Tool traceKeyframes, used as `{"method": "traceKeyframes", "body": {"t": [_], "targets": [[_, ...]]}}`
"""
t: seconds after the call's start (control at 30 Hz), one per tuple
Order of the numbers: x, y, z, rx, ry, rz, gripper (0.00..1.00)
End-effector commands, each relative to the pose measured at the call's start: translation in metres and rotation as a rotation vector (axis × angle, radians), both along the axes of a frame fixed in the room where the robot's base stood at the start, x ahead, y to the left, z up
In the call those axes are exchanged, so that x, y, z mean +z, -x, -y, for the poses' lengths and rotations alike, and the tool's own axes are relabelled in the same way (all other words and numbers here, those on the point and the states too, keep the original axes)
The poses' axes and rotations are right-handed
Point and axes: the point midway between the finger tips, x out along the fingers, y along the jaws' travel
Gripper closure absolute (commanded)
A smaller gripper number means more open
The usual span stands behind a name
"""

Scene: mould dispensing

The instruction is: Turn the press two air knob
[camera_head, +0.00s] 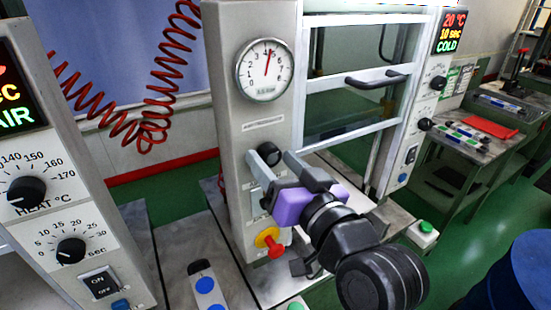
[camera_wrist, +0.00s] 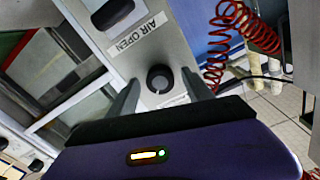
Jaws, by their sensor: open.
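The black round air knob (camera_head: 269,152) is on the grey front of the press column (camera_head: 232,60), below the pressure gauge (camera_head: 264,70) and a small label. In the wrist view the knob (camera_wrist: 160,78) shows a white mark at its lower edge, and an "AIR OPEN" label (camera_wrist: 140,35) is beside it. My gripper (camera_head: 274,156) is open, with its two fingers on either side of the knob. In the wrist view the gripper fingertips (camera_wrist: 157,78) straddle the knob with a gap on each side. The knob is partly hidden by the fingers in the head view.
A red and yellow stop button (camera_head: 268,242) is below my gripper. At left is a panel with a heat dial (camera_head: 27,190) and a seconds dial (camera_head: 71,250). A red coiled hose (camera_head: 155,110) hangs behind. A press handle (camera_head: 375,82) juts out at right.

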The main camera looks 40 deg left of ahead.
Motion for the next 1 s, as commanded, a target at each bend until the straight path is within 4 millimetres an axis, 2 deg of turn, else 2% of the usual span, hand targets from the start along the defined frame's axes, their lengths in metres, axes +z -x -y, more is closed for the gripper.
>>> {"method": "traceKeyframes", "body": {"t": [0.2, 0.27, 0.5, 0.53, 0.77, 1.0], "targets": [[-0.0003, 0.0000, -0.0005, 0.000, 0.000, 0.000, 0.41], [-0.0003, 0.0000, -0.0005, 0.000, 0.000, 0.000, 0.51], [-0.0004, 0.0000, -0.0003, 0.000, 0.000, 0.000, 0.98], [-0.0005, 0.0000, -0.0003, 0.000, 0.000, 0.000, 1.00], [-0.0019, 0.0000, -0.0003, 0.000, 0.009, 0.020, 1.00], [-0.0047, -0.0004, -0.0006, 0.002, 0.051, 0.125, 1.00]]}}
